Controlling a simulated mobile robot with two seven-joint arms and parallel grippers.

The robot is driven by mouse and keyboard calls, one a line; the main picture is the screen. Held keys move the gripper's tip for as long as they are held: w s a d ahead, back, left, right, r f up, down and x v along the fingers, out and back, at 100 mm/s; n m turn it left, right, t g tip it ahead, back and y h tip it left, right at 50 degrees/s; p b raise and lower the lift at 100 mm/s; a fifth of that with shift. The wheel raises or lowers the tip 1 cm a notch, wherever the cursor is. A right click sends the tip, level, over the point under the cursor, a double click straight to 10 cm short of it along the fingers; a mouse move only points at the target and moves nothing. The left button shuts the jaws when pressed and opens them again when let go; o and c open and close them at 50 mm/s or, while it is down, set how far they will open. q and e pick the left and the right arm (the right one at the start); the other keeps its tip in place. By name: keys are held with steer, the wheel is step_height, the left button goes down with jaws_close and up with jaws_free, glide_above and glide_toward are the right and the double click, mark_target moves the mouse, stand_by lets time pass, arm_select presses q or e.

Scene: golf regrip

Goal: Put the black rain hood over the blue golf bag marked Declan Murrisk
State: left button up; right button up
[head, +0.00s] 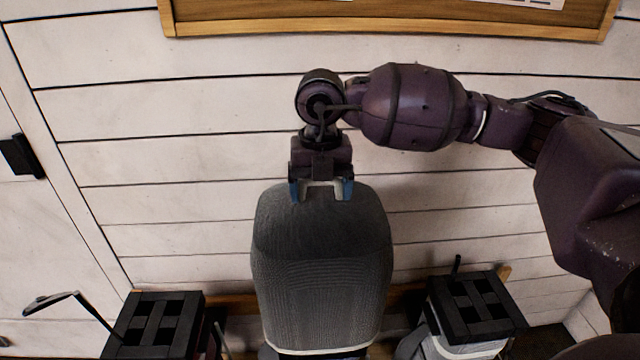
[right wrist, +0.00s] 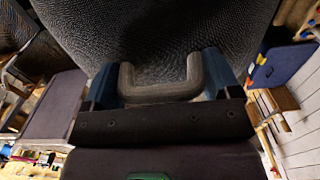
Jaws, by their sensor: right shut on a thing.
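The black rain hood (head: 321,265) shows dark grey, tall and rounded, upright in the lower middle of the head view. A pale band runs along its lower edge. My right gripper (head: 321,190) is above it, shut on the grey loop handle at its top. In the right wrist view the handle (right wrist: 160,88) sits between the blue fingers, with the hood's woven cloth (right wrist: 160,35) behind it. Whatever is under the hood is hidden, so I cannot tell whether it is over a bag. No Declan Murrisk marking can be read. My left gripper is not in view.
A black-topped golf bag (head: 155,322) with a club (head: 60,298) stands at the lower left. Another black-topped bag (head: 476,305) with a pale body stands at the lower right. A white plank wall (head: 200,150) is behind, with a wood-framed board (head: 390,18) above.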

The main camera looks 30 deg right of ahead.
steer(key=shift+f+b, duration=0.4)
steer(key=shift+f, duration=1.1)
steer(key=shift+f+b, duration=0.3)
steer(key=shift+f, duration=0.7)
step_height(320, 180, down, 4)
steer(key=shift+r+b, duration=0.1)
steer(key=shift+b, duration=0.45)
steer(key=shift+f, duration=0.5)
steer(key=o, duration=1.2)
steer(key=shift+c, duration=0.4)
steer(key=shift+r, duration=0.1)
